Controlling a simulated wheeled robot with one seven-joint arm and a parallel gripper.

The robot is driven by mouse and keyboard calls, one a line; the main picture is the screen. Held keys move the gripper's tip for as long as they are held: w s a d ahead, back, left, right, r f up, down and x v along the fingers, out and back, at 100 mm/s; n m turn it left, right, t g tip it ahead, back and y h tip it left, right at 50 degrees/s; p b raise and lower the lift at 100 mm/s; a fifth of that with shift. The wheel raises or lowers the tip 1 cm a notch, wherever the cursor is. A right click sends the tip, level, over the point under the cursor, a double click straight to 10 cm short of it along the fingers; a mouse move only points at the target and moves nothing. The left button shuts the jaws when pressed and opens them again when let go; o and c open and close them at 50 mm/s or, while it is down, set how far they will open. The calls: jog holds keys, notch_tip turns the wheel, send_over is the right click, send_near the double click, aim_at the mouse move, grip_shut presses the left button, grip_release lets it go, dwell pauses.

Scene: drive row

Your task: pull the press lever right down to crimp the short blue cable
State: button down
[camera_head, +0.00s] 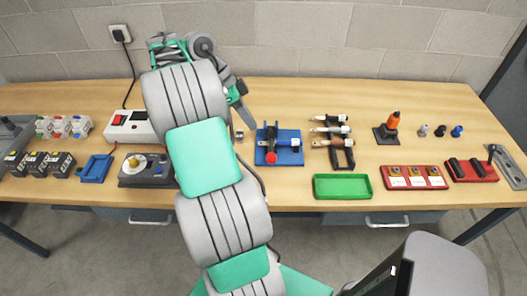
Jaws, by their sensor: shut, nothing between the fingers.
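My gripper (247,118) is shut and empty, pointing down behind and left of the press, apart from the knob. My arm hides part of the bench left of it.
A rack with several cables (331,131) stands right of the press. An empty green tray (342,187) lies at the front edge. A red tray (413,177) and an orange-handled tool (393,122) are further right. A white power box (131,127) stands left. A block wall closes the back.

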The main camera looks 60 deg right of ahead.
aim_at(270, 153)
jog(key=b+x, duration=0.1)
jog(key=x, duration=0.4)
jog(key=b+x, duration=0.1)
jog(key=x, duration=0.2)
jog(key=shift+s+a+f+b, duration=0.2)
jog(key=shift+s+a+b, duration=0.1)
jog(key=shift+s+b, duration=0.05)
jog(key=shift+s+a+f, duration=0.1)
jog(key=shift+s+f, duration=0.25)
jog(key=shift+f, duration=0.1)
